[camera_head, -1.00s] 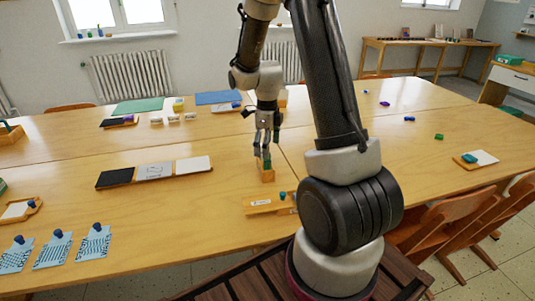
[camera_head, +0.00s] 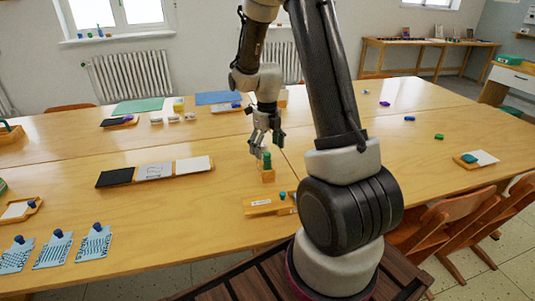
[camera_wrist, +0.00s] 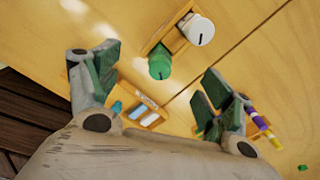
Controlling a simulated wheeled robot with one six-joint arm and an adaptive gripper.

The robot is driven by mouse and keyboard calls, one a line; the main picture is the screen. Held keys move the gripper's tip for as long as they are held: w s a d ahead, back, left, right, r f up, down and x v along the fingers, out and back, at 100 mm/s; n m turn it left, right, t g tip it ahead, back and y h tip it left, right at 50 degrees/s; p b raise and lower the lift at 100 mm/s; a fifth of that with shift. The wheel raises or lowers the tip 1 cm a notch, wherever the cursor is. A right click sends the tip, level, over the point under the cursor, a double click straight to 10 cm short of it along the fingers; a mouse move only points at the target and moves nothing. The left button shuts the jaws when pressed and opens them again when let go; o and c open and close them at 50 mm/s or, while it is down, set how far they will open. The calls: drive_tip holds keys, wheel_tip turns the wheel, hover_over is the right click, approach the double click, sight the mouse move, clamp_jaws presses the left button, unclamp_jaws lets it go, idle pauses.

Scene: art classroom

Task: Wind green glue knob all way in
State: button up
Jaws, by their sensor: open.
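The green glue knob (camera_wrist: 160,65) has a dark line on its top and sits at the near end of a small wooden holder (camera_wrist: 154,38) in the wrist view. A white knob (camera_wrist: 199,30) with a dark line stands behind it. In the head view the green glue (camera_head: 267,160) stands upright in the holder (camera_head: 267,175) on the table. My gripper (camera_head: 267,147) is open just above it, pointing down. In the wrist view my gripper's fingers (camera_wrist: 160,75) are spread wide on either side of the green knob, apart from it.
A wooden tray (camera_head: 258,207) with a teal knob (camera_head: 283,195) lies in front of the holder. Black, grey and white panels (camera_head: 155,172) lie to the left. Blue patterned cards (camera_head: 94,245) lie at the front left. The table (camera_head: 345,130) right of the holder is mostly clear.

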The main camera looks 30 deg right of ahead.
drive_tip(key=shift+f, duration=0.9)
drive_tip(key=c, duration=1.5)
drive_tip(key=shift+c, duration=0.2)
